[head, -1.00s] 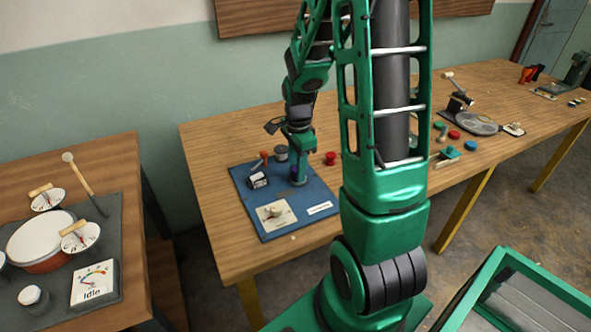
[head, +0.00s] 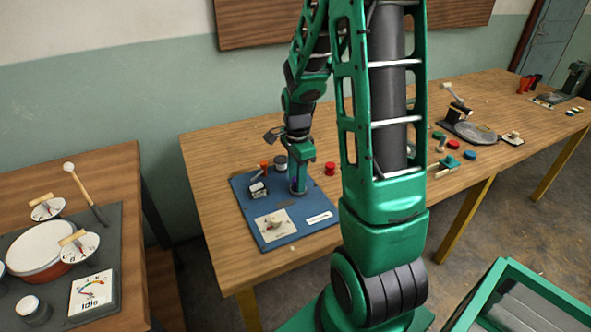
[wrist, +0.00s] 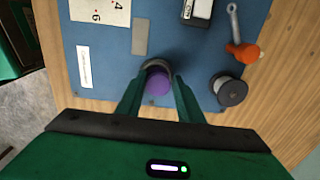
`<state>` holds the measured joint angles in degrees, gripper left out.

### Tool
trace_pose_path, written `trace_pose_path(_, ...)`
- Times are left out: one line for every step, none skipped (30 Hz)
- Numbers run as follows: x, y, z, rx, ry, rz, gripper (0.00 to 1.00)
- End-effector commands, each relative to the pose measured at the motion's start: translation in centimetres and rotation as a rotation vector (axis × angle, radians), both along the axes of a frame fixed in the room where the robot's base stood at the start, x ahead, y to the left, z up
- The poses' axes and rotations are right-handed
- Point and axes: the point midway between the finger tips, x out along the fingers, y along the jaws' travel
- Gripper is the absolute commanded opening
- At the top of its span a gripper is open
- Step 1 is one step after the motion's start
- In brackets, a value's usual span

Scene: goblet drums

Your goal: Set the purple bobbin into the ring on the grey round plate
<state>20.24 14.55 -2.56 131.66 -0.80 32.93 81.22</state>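The purple bobbin (wrist: 158,83) stands between the two fingers of my gripper (wrist: 158,88) in the wrist view, over the blue board. The fingers flank it closely; whether they press on it is unclear. A grey curved rim shows just beyond the bobbin; I cannot tell what it belongs to. In the head view my gripper (head: 298,188) is low over the blue board (head: 285,230), pointing down, and the bobbin is mostly hidden. A grey round plate (head: 470,131) lies on the long table at the right, well away from my gripper; a ring on it is too small to make out.
Near my gripper are a grey spool (wrist: 231,91), an orange-handled tool (wrist: 244,51) and a black-and-white block (wrist: 197,10). A red spool (head: 330,168) stands just off the board. Several small coloured parts lie before the plate. Bare table lies left of the board.

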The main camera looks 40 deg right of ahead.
Motion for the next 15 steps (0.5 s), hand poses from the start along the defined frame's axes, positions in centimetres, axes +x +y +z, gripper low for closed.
trace_pose_path(-1.2,0.1,-0.5,0.006,0.029,-0.008,0.45)
trace_pose_path(-1.2,0.1,-0.1,0.006,0.027,-0.008,0.45)
trace_pose_path(-1.2,0.1,0.4,0.006,0.025,-0.007,0.45)
trace_pose_path(-1.2,0.1,0.9,0.006,0.025,-0.006,0.45)
trace_pose_path(-1.3,0.2,1.6,0.006,0.022,-0.005,0.45)
trace_pose_path(-1.5,0.2,2.6,0.005,0.017,-0.005,0.45)
trace_pose_path(-1.6,0.2,3.3,0.006,0.014,-0.004,0.45)
trace_pose_path(-1.7,0.2,4.1,0.005,0.01,-0.003,0.45)
trace_pose_path(-1.7,0.2,5.1,0.005,0.008,-0.003,0.45)
trace_pose_path(-1.8,0.3,5.8,0.005,0.006,-0.002,0.45)
trace_pose_path(-1.8,0.3,6.4,0.006,0.006,-0.002,0.45)
trace_pose_path(-1.9,0.3,7.4,0.005,0.004,-0.001,0.45)
trace_pose_path(-1.9,0.3,8.0,0.005,0.003,-0.001,0.45)
trace_pose_path(-1.9,0.3,8.6,0.005,0.002,-0.001,0.45)
trace_pose_path(-1.9,0.3,9.4,0.004,0.001,0.0,0.45)
